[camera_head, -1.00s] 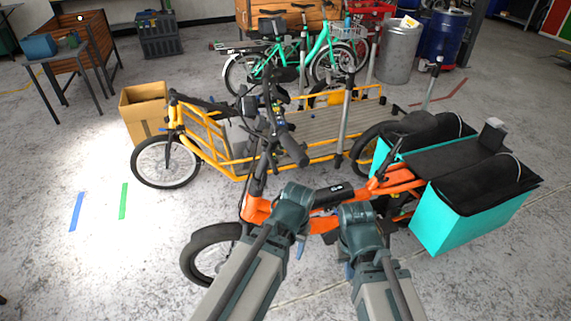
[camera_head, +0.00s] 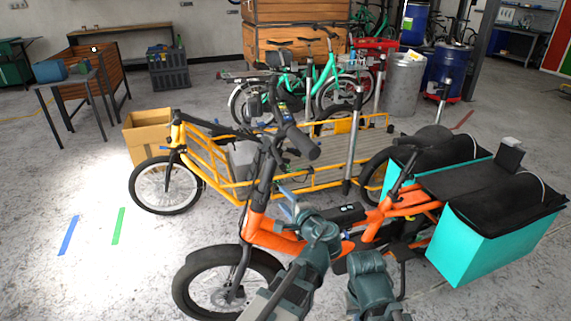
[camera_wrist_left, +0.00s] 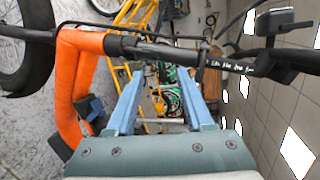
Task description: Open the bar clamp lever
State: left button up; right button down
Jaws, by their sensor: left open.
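The orange cargo bike (camera_head: 270,235) stands in front of me, its black steering stem (camera_head: 265,175) rising to the handlebar (camera_head: 290,130). In the left wrist view the black stem (camera_wrist_left: 160,48) runs across the picture from the orange head tube (camera_wrist_left: 75,85). My left gripper (camera_head: 288,200) is just right of the stem, its blue fingers pointing up towards it. In the left wrist view the gripper (camera_wrist_left: 163,76) is open and empty, with the stem beyond its fingertips. I cannot clearly make out the bar clamp lever. My right arm shows low in the head view, its gripper does not.
A yellow cargo bike (camera_head: 225,178) stands close behind the orange one. Turquoise panniers (camera_head: 480,245) are at the right. A cardboard box (camera_head: 147,140) and teal bicycles (camera_head: 320,85) are farther back.

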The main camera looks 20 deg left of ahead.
aim_at(286, 162)
pick_arm(q)
jog(key=w+d+r+m+t, duration=0.2)
jog(key=d+r+m+t, duration=0.1)
jog(key=d+r+m, duration=0.15)
jog(key=shift+n, duration=0.45)
jog(key=x, duration=1.4)
jog(key=shift+s+a, duration=0.1)
jog(key=shift+a, duration=0.05)
jog(key=shift+c, duration=0.3)
grip_shut()
